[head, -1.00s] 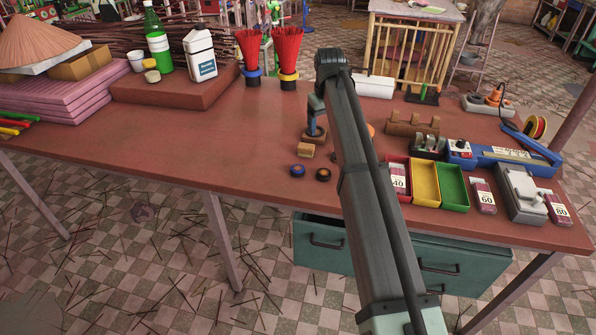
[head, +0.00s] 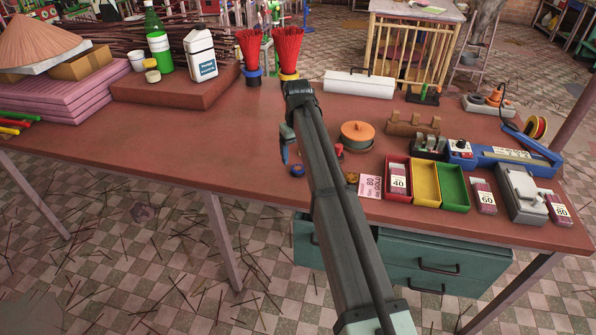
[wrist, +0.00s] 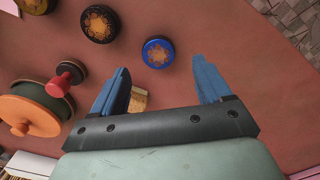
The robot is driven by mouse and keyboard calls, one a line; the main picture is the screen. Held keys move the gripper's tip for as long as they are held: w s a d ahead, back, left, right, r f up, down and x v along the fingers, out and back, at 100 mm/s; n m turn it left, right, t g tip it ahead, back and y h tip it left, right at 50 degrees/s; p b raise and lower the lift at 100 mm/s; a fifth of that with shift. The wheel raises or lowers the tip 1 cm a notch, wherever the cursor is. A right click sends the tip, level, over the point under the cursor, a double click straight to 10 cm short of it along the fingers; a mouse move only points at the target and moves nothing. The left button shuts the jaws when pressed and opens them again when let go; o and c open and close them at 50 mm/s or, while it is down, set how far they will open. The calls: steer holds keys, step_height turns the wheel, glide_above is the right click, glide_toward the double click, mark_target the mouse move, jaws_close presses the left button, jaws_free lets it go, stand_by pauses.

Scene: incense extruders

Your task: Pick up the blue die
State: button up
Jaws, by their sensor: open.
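The blue die is a small dark disc with a blue rim and a brown patterned face; it lies flat on the table in the wrist view (wrist: 158,52) and shows in the head view (head: 298,171). My gripper (wrist: 163,75) is open and empty, with its two blue fingers apart. In the wrist view the die lies just beyond the fingertips, between their lines, and is not touched. In the head view my gripper (head: 290,156) is just behind the die. How high the fingertips are above the table is hard to tell.
A wooden block (wrist: 139,101) is partly hidden by the left finger. A red-knobbed tool (wrist: 66,76) and orange-topped spool (wrist: 30,112) stand left. Table right of the die is clear.

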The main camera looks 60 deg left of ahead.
mark_target(298, 168)
steer(key=shift+w+f, duration=0.15)
steer(key=shift+f, duration=2.65)
steer(key=c, duration=1.3)
steer(key=shift+r, duration=0.1)
step_height(298, 168, up, 10)
steer(key=shift+m, duration=0.3)
